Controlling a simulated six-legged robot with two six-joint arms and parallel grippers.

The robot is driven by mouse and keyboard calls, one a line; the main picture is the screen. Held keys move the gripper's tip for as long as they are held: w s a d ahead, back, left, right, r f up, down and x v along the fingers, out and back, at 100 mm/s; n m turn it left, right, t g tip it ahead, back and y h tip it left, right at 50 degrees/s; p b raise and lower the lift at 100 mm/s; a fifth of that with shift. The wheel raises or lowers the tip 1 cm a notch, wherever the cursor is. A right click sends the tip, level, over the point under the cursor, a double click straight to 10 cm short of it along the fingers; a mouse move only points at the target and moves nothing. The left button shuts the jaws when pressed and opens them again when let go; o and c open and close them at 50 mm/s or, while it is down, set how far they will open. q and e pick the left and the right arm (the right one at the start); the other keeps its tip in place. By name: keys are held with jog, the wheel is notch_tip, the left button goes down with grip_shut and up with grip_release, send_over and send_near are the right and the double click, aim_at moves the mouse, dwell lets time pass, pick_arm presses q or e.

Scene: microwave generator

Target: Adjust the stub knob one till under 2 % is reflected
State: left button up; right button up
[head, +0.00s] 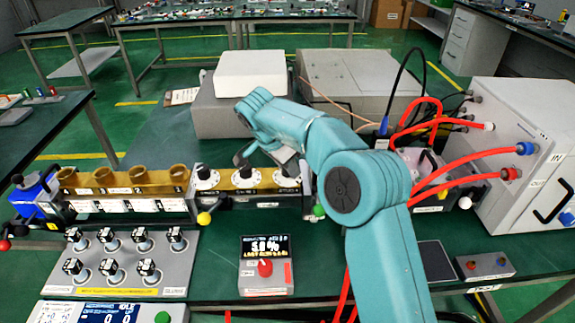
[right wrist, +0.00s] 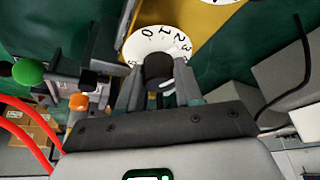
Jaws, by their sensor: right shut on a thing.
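Three white stub dials with black knobs sit in a row on the brass waveguide (head: 228,183) in the head view. The rightmost dial (head: 287,181) is partly covered by my right gripper (head: 287,163). In the right wrist view, my right gripper (right wrist: 158,88) is shut on the black knob (right wrist: 157,68) of this dial, whose numbered white face (right wrist: 150,42) shows beyond it. I cannot read which stub number it bears. A small display (head: 264,248) shows a percentage that looks like 5.8 %, though the first digit is blurred. My left gripper is out of view.
A green ball (head: 319,210) and a yellow ball (head: 204,218) stick out near the waveguide. Red hoses (head: 440,175) run to a white cabinet (head: 520,150) at the right. A panel of several black-topped parts (head: 118,262) lies front left. Grey boxes (head: 355,85) stand behind.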

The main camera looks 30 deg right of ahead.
jog(key=o, duration=1)
jog(key=shift+o, duration=0.2)
jog(key=p+v, duration=0.4)
jog(key=v, duration=1.2)
jog(key=shift+r, duration=0.25)
jog(key=shift+s, duration=0.1)
